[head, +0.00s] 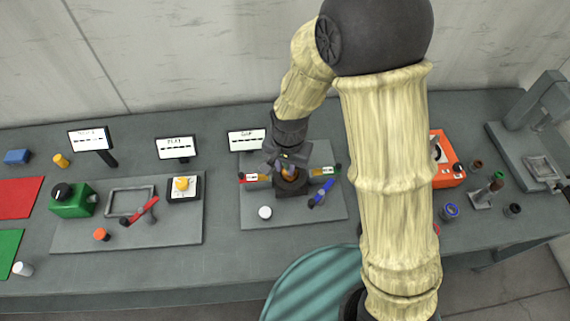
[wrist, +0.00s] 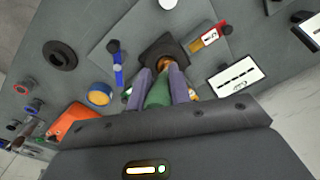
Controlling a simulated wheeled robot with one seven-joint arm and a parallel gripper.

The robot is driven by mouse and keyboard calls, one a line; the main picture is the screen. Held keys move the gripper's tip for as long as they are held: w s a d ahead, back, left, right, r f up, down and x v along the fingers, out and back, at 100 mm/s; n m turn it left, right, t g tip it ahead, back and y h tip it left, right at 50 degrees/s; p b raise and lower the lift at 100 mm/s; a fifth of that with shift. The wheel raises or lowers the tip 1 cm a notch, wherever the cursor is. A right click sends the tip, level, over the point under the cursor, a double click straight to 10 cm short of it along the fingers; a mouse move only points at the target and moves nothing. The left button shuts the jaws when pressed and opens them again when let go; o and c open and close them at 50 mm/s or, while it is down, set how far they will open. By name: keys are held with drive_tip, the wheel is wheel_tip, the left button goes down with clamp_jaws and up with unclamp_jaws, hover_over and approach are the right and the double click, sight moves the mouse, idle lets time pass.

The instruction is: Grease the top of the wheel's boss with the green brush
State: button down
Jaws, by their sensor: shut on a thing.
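My gripper (head: 288,160) is over the grey plate in the middle of the bench. In the wrist view its fingers (wrist: 161,77) are shut on the green brush (wrist: 157,97), whose green handle shows between them. The brush points down at a dark block (wrist: 152,48), also in the head view (head: 291,187). A copper-coloured part shows at the brush's lower end; I cannot tell brush tip from block top there, nor whether they touch. A black round piece with a raised middle (wrist: 61,55), perhaps the wheel, stands apart in the wrist view; my arm hides it in the head view.
A blue-handled clamp (head: 322,193) and a red-and-yellow piece (head: 255,177) flank the block. A white disc (head: 265,212) lies in front. A blue ring-shaped tin (wrist: 100,94) and an orange device (head: 446,160) are to the right. Label stands (head: 246,140) line the back.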

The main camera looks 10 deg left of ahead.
drive_tip(key=shift+f, duration=0.1)
drive_tip(key=a, duration=0.1)
drive_tip(key=s+a+f, duration=0.1)
drive_tip(key=a, duration=0.1)
drive_tip(key=shift+s+a+f+b, duration=0.15)
drive_tip(key=shift+a+f+b, duration=0.1)
drive_tip(key=shift+f+b, duration=0.05)
idle(0.4)
drive_tip(key=shift+r, duration=0.1)
